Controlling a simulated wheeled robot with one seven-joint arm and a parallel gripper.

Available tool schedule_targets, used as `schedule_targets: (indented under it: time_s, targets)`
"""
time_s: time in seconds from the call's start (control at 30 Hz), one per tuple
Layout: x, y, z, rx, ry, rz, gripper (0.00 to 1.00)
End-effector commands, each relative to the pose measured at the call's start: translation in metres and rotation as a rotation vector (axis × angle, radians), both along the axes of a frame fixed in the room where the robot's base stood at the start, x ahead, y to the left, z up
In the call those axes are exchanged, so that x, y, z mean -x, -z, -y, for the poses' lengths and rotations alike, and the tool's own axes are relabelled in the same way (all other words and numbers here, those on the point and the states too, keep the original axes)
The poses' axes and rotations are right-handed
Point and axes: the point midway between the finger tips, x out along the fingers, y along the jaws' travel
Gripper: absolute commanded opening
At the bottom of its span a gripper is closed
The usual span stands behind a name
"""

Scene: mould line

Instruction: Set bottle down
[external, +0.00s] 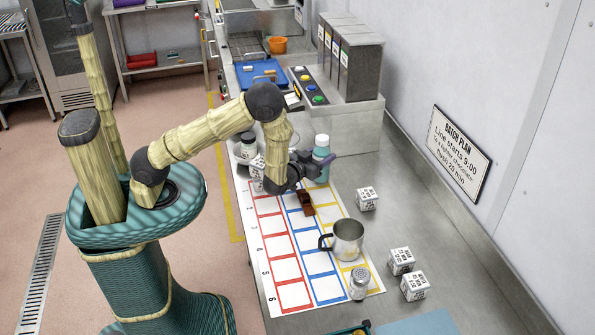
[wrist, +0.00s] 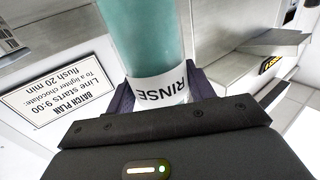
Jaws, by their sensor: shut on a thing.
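A teal bottle (external: 321,155) with a pale cap is at the far end of the marked sheet in the external view. My gripper (external: 308,166) is shut on it from the left. In the wrist view the bottle (wrist: 148,45) stands between my dark fingers, with a white label reading RINSE.
A sheet with red, blue and yellow boxes (external: 293,295) covers the counter. On or beside it are brown pieces (external: 307,203), a metal jug (external: 348,240), a shaker (external: 359,284) and several white printed cubes (external: 367,198). A jar (external: 248,147) stands left of my gripper. The right counter strip is partly clear.

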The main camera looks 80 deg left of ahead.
Motion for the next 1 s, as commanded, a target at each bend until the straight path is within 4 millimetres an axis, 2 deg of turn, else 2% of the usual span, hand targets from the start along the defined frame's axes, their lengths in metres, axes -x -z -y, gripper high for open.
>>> schedule_targets:
  time_s: [0.93, 0.97, 1.0]
  targets:
    - [0.000, 0.016, 0.000, 0.003, 0.001, -0.004, 0.20]
    - [0.000, 0.016, 0.001, 0.003, 0.001, -0.004, 0.57]
    - [0.000, 0.016, 0.001, 0.002, 0.001, -0.006, 0.65]
